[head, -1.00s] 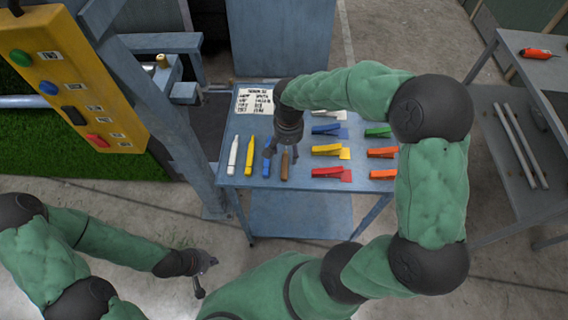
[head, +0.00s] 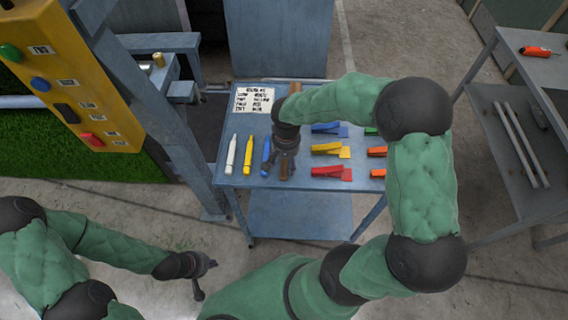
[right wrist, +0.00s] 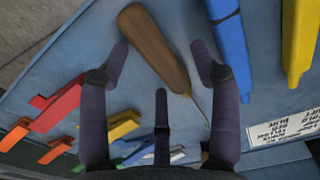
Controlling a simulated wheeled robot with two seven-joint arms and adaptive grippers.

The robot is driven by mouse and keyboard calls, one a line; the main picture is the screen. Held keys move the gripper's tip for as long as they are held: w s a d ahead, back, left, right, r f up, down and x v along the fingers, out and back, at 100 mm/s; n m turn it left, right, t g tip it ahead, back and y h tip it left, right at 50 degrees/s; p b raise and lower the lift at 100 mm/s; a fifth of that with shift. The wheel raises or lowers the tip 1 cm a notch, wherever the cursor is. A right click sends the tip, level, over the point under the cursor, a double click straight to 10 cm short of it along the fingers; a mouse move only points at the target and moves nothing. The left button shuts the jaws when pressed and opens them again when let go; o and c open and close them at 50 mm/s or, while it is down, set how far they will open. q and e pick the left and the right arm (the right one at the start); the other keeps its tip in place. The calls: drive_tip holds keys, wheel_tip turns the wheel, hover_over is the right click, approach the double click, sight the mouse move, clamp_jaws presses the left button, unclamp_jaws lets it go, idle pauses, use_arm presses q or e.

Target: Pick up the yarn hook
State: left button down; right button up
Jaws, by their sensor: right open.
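The yarn hook (right wrist: 153,45) has a brown wooden handle and a thin metal shaft. It lies on the blue table, its handle between the spread fingers of my right gripper (right wrist: 161,50) in the right wrist view. The fingers are open, with no clear grip on it. In the head view my right gripper (head: 285,160) is over the hook and hides most of it; a bit of the brown handle (head: 283,173) shows. My left gripper (head: 206,276) is low at the left, away from the table; its jaw state is unclear.
Blue, yellow and white markers (head: 248,155) lie just left of the hook. Red, yellow, blue, orange and green clips (head: 326,171) lie to its right. A written sheet (head: 253,101) is at the back. A yellow button panel (head: 60,80) stands at the left.

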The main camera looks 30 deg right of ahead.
drive_tip(key=shift+f, duration=0.25)
idle(0.4)
clamp_jaws()
